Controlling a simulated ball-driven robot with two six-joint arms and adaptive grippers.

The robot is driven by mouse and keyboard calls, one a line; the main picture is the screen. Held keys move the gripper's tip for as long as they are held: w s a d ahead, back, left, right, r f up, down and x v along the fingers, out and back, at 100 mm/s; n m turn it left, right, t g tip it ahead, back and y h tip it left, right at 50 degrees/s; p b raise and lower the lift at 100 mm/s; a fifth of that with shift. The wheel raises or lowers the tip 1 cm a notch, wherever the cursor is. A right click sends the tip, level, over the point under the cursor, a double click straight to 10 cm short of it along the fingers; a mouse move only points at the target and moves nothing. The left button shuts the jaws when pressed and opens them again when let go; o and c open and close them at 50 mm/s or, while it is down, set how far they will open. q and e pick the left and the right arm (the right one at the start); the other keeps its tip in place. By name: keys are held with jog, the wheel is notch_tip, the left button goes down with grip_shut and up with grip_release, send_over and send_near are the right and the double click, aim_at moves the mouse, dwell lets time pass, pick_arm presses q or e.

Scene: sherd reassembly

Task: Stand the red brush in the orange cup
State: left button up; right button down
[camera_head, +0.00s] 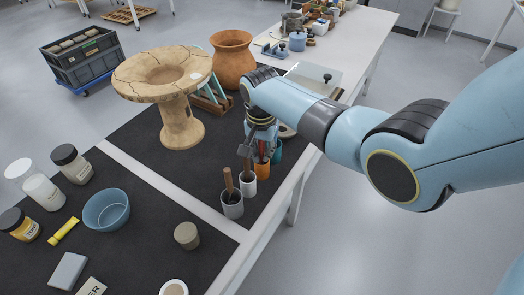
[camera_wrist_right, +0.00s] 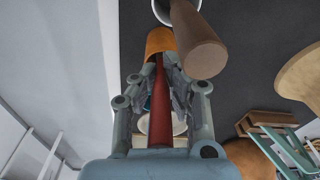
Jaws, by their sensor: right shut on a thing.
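The red brush (camera_wrist_right: 162,105) runs lengthwise between the fingers of my right gripper (camera_wrist_right: 160,85), which is shut on it. In the head view the gripper (camera_head: 262,148) points down over the orange cup (camera_head: 262,170), and only a little red shows between its fingers. In the wrist view the far end of the brush meets the rim of the orange cup (camera_wrist_right: 160,40). I cannot tell how far inside the cup that end is. The cup stands upright near the table's right edge. My left gripper is not in view.
Two pale cups, a front one (camera_head: 232,207) and one behind (camera_head: 247,185), hold wooden-handled tools close beside the orange cup. A teal cup (camera_head: 277,152) stands just behind it. A large clay stand (camera_head: 180,120) and a terracotta pot (camera_head: 232,62) are further back.

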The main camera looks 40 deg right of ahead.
jog(key=c, duration=1.4)
grip_release()
jog(key=shift+o, duration=0.2)
jog(key=r, duration=1.2)
jog(key=shift+s+a, duration=0.35)
